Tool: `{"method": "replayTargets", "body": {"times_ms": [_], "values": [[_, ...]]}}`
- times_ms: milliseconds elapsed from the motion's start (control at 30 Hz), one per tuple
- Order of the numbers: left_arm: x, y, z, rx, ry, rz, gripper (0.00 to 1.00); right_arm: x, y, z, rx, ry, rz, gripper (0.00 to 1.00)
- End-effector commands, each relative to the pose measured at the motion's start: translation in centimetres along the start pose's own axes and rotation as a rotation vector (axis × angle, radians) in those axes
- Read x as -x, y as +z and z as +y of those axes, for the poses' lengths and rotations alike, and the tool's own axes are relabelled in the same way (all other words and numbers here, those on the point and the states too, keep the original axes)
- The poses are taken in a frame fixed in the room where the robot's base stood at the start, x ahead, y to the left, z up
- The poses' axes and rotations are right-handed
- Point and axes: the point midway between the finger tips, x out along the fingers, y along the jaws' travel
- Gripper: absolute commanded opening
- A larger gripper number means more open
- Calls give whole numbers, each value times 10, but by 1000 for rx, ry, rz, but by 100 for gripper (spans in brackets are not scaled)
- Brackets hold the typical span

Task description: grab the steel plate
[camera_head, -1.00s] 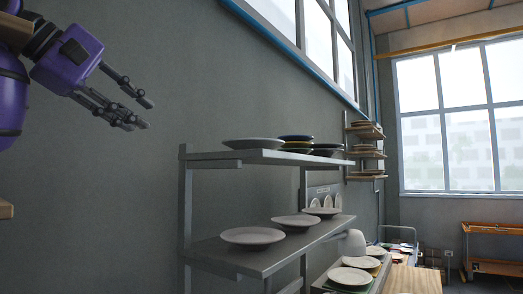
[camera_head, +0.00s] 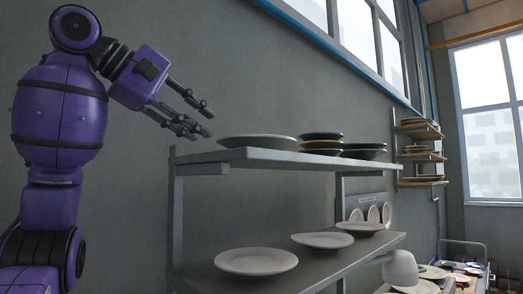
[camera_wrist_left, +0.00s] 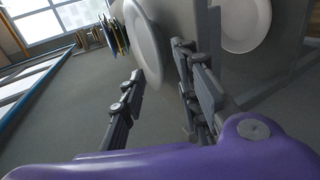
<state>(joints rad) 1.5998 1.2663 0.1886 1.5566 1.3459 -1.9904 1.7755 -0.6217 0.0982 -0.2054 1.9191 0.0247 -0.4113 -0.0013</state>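A grey plate (camera_head: 258,141), which looks like the steel plate, lies flat at the near left end of the top shelf (camera_head: 245,158). My left gripper (camera_head: 203,121) is just left of the plate and slightly above it, apart from it, with nothing held. Its fingers are open. In the left wrist view, the fingers (camera_wrist_left: 160,98) are spread and the plate (camera_wrist_left: 147,45) shows beyond them, roughly in line with the gap. My right gripper is not in view.
Stacked coloured plates (camera_head: 322,142) sit farther along the top shelf. White plates (camera_head: 256,262) lie on the lower shelf, with upright plates (camera_head: 371,214) behind. A grey wall runs behind the shelves. The space left of the top shelf is clear except for my arm.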

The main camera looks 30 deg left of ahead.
Motion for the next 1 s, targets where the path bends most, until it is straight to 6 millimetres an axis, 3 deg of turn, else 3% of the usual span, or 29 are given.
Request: {"method": "replayTargets", "body": {"times_ms": [433, 700, 933, 1000], "values": [[-55, 2, 2, 0, -4, 0, 30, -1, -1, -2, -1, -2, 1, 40], [-61, 2, 3, 0, 0, 1, 30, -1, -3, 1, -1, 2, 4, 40], [-61, 2, 3, 0, 0, 1, 0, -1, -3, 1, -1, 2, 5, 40], [-61, 1, 3, 0, 0, 1, 0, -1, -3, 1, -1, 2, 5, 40]]}}
